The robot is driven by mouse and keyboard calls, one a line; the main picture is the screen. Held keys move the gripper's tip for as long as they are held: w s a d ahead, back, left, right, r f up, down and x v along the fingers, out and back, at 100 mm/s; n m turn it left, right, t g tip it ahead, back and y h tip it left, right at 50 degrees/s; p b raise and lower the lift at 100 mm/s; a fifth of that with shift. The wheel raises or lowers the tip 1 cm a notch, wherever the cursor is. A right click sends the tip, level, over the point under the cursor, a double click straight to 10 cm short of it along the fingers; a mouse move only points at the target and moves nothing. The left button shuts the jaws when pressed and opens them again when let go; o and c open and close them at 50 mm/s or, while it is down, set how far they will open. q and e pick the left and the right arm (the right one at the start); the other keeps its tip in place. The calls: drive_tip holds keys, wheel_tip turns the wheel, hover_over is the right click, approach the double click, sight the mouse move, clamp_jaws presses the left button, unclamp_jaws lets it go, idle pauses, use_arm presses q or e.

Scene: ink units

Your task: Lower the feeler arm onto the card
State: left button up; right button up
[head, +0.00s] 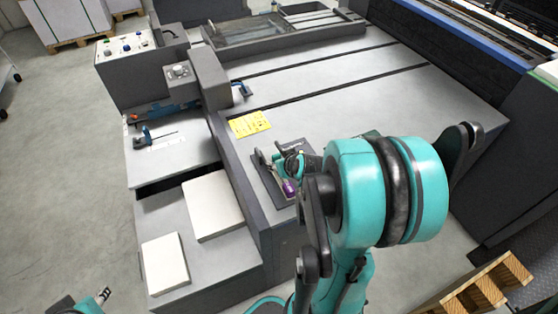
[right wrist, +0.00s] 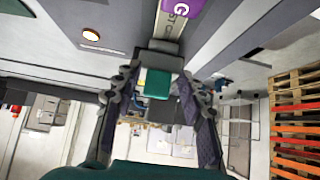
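A dark gauge plate (head: 263,173) sits on the machine table's near edge. A purple part (head: 289,187) stands at it; in the right wrist view a purple tag (right wrist: 181,8) bears a "G". Below the tag lies a pale lettered strip (right wrist: 168,26), possibly the card, only partly in view. My right gripper (right wrist: 157,76) is open at the gauge, its fingers on either side of a teal block (right wrist: 158,84) under a grey bar (right wrist: 160,60). I cannot tell whether they touch it. My arm hides much of the gauge in the head view. My left gripper (head: 103,295) is low at left, its jaws unclear.
A yellow note (head: 249,123) lies behind the gauge. White stacks (head: 212,205) lie on the lower ledge at left. A control box (head: 130,62) rises at the back left. A wooden pallet (head: 485,290) stands at the lower right. The tabletop behind the gauge is mostly clear.

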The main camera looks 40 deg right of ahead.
drive_tip(key=shift+r, duration=0.1)
drive_tip(key=shift+r, duration=0.15)
drive_tip(key=v, duration=1.1)
drive_tip(key=shift+s, duration=0.35)
drive_tip(key=shift+w+a+r, duration=0.1)
idle(0.4)
drive_tip(key=a+n+g+y, duration=0.1)
drive_tip(key=a+n+y, duration=0.1)
drive_tip(key=a, duration=1.8)
drive_tip(key=shift+w+a+r+n+y, duration=0.3)
drive_tip(key=shift+w+n+y, duration=0.1)
drive_tip(key=shift+n, duration=0.3)
